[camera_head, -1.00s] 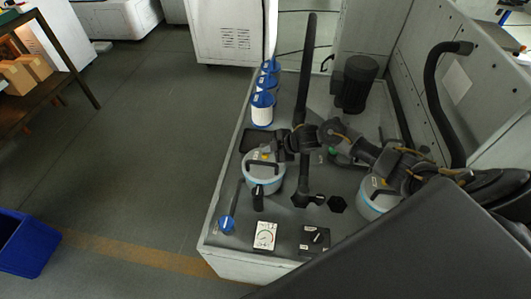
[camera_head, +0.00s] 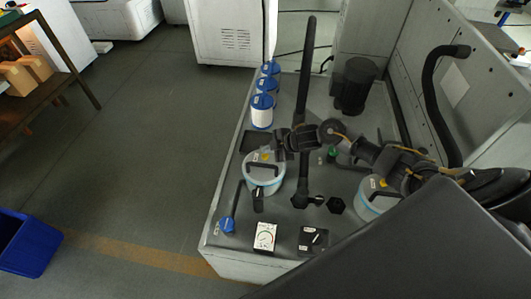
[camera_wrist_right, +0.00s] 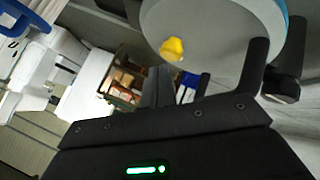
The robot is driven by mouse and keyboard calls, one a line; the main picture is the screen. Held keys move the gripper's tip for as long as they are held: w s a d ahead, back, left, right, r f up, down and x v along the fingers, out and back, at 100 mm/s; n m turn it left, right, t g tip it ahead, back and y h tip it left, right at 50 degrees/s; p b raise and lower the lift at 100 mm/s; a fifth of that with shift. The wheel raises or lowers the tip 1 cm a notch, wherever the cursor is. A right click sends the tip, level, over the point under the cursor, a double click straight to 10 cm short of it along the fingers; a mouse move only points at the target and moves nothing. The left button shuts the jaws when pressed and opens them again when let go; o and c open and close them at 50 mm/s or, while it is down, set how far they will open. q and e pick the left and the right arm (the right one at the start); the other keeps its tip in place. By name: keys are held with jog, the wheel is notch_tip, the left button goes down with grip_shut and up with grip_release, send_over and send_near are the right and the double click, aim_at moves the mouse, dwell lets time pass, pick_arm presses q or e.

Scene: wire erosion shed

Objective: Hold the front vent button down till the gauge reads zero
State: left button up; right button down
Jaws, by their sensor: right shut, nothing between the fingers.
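A pale canister (camera_head: 263,178) with a light-blue band stands on the grey bench. It has a yellow button (camera_head: 265,156) on its lid and a dark handle. My right gripper (camera_head: 277,144) is shut and empty, just behind and above the lid. In the right wrist view the lid fills the top and the yellow button (camera_wrist_right: 172,48) shows uncovered, apart from the gripper fingers (camera_wrist_right: 158,80). The white gauge (camera_head: 265,237) sits at the bench front; its reading is too small to tell. My left gripper is out of view.
A second canister (camera_head: 370,198) stands to the right, partly behind my arm. A tall dark pipe (camera_head: 306,80) rises close to the gripper. A blue valve knob (camera_head: 227,225) and black switch box (camera_head: 313,240) flank the gauge. Blue-capped filters (camera_head: 262,112) stand behind.

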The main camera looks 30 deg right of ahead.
aim_at(268, 156)
jog(key=shift+r, duration=0.25)
notch_tip(268, 156, up, 5)
jog(key=p, duration=0.5)
dwell(0.3)
